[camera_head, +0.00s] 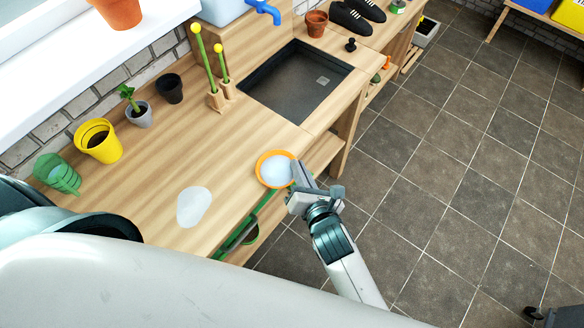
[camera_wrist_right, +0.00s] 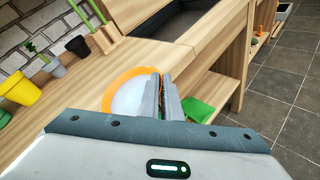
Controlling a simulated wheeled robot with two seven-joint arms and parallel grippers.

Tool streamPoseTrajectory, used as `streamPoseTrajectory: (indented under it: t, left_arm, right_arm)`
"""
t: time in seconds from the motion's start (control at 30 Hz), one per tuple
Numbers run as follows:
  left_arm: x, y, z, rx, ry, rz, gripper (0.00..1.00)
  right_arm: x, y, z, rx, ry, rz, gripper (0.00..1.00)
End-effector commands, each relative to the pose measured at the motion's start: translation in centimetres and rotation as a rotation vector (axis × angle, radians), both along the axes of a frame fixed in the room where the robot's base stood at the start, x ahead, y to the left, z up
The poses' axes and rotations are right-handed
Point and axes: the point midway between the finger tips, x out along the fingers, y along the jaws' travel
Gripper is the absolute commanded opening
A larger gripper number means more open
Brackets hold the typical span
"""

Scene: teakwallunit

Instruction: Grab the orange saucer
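The orange saucer (camera_head: 260,161) has a bright orange rim and a pale white middle. It is at the front edge of the wooden counter, and it also shows in the right wrist view (camera_wrist_right: 112,88). My right gripper (camera_head: 298,178) is at its right-hand rim. In the right wrist view the two grey fingers (camera_wrist_right: 162,98) are close together, with a thin strip of orange between them, so they look shut on the rim. I cannot tell whether the saucer is lifted off the counter. My left gripper is not in view.
A white patch (camera_head: 193,206) lies on the counter (camera_head: 225,145) left of the saucer. A dark sink (camera_head: 300,88) is behind. A green object (camera_wrist_right: 198,109) is below the counter edge.

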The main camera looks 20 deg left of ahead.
Motion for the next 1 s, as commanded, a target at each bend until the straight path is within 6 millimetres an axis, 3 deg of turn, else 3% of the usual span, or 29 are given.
streamPoseTrajectory:
  t: [0.17, 0.4, 0.8, 1.0]
  left_arm:
    - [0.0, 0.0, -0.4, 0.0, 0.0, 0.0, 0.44]
    - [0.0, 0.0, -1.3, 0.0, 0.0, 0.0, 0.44]
    - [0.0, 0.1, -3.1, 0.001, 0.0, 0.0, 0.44]
    - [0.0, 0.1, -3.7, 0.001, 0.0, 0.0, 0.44]
  right_arm:
    - [0.1, 0.0, 0.9, 0.0, -0.003, 0.0, 0.0]
    - [0.2, -0.1, 4.2, 0.001, -0.008, 0.001, 0.0]
    - [4.6, -6.8, 8.6, -0.003, -0.009, -0.001, 0.0]
    - [5.9, -8.9, 10.1, -0.002, -0.005, -0.001, 0.0]
